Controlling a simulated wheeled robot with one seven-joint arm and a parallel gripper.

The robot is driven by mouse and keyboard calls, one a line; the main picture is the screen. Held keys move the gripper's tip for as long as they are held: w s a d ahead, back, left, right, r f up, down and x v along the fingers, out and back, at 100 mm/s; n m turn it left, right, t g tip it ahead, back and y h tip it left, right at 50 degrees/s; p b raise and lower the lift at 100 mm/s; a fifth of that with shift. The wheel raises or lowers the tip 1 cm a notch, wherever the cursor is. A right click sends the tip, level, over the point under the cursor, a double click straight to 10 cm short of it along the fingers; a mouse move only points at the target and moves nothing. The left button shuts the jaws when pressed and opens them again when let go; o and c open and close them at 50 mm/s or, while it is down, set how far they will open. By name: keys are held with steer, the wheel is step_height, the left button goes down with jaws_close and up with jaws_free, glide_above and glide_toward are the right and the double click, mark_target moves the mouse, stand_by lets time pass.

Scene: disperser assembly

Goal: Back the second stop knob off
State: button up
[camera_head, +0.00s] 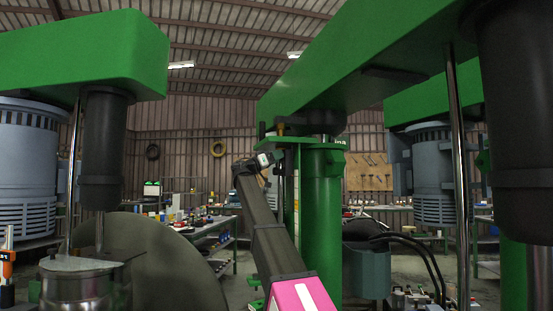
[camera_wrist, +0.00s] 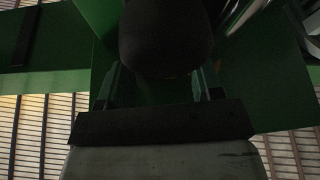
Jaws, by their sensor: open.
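In the head view my gripper (camera_head: 268,158) is raised beside the top of the green column (camera_head: 322,200), just under the green overhead beam (camera_head: 365,60). A small dark knob-like part (camera_head: 280,129) sticks out beneath the beam, just above my gripper. In the wrist view my gripper (camera_wrist: 156,72) is open, one finger on each side of a dark rounded part (camera_wrist: 165,38), probably a stop knob. Gaps seem to show beside it, but the dark picture does not settle whether the fingers touch it. I cannot tell the knob's thread or how far out it sits.
A grey motor (camera_head: 28,165) and black cylinder (camera_head: 104,150) hang at left over a metal vessel (camera_head: 80,285). Another motor (camera_head: 430,165) and a steel rod (camera_head: 457,180) stand at right. Benches (camera_head: 215,235) are behind. The beam and column leave little room around my gripper.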

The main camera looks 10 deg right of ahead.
steer(key=c, duration=0.9)
steer(key=shift+c, duration=0.2)
steer(key=shift+n, duration=0.5)
steer(key=n+t, duration=0.1)
steer(key=n, duration=0.1)
steer(key=n+t+y, duration=0.1)
steer(key=shift+s+n+t, duration=0.2)
steer(key=shift+n+t, duration=0.1)
steer(key=shift+n, duration=0.1)
steer(key=shift+r+n+t+y, duration=0.1)
steer(key=shift+n+t+y, duration=0.35)
steer(key=shift+n, duration=1)
steer(key=shift+r+n+t+y, duration=0.1)
steer(key=shift+n+t+y, duration=0.35)
steer(key=shift+n, duration=1)
